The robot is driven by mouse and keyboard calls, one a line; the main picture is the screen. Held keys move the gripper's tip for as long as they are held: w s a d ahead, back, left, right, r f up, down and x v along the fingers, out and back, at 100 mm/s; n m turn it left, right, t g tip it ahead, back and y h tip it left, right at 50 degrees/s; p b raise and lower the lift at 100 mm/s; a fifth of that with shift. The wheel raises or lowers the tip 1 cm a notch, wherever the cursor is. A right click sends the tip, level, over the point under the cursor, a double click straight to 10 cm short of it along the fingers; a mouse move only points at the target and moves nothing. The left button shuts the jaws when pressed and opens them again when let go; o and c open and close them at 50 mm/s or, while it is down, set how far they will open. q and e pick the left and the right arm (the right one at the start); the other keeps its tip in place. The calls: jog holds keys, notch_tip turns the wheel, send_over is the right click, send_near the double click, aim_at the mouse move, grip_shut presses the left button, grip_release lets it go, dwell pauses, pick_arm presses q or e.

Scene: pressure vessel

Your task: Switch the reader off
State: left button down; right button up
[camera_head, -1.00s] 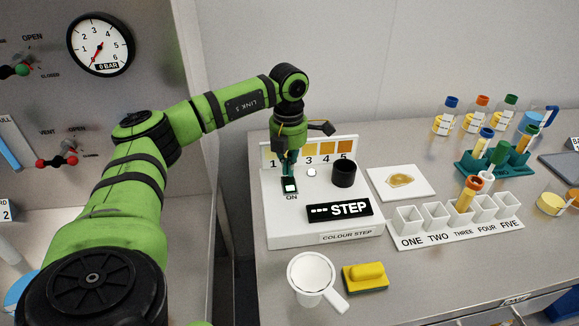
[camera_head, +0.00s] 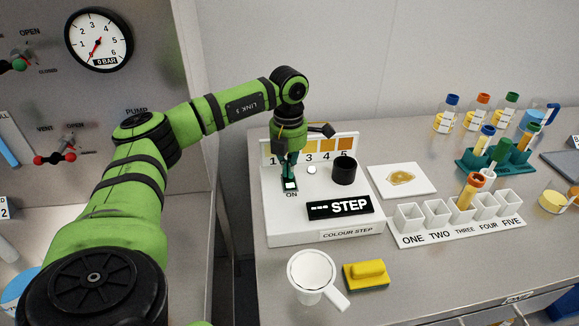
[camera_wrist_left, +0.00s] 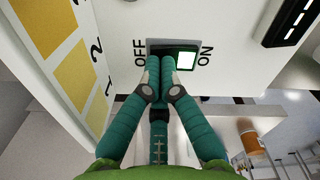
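The reader (camera_head: 280,228) is a white box on the bench, labelled COLOUR STEP, with a dark display reading "--- STEP". Its small rocker switch (camera_head: 290,185) has a bright lit end beside the ON label. In the left wrist view the switch (camera_wrist_left: 186,60) lies between the words OFF and ON, lit on the ON side. My left gripper (camera_head: 288,172) points down at the switch from above. In the wrist view its two teal fingertips (camera_wrist_left: 160,64) are together with nothing between them, over the OFF side. I cannot tell whether they touch the switch. My right gripper is not in view.
On the reader stand a black cup (camera_head: 344,170) and a numbered colour strip (camera_head: 328,146). A white mug (camera_head: 312,272) and yellow sponge (camera_head: 366,275) lie in front.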

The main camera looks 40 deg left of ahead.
pick_arm(q)
jog(key=shift+f, duration=0.35)
jog(key=shift+r, duration=0.1)
jog(key=shift+r+p, duration=2.8)
jog(key=shift+r, duration=0.7)
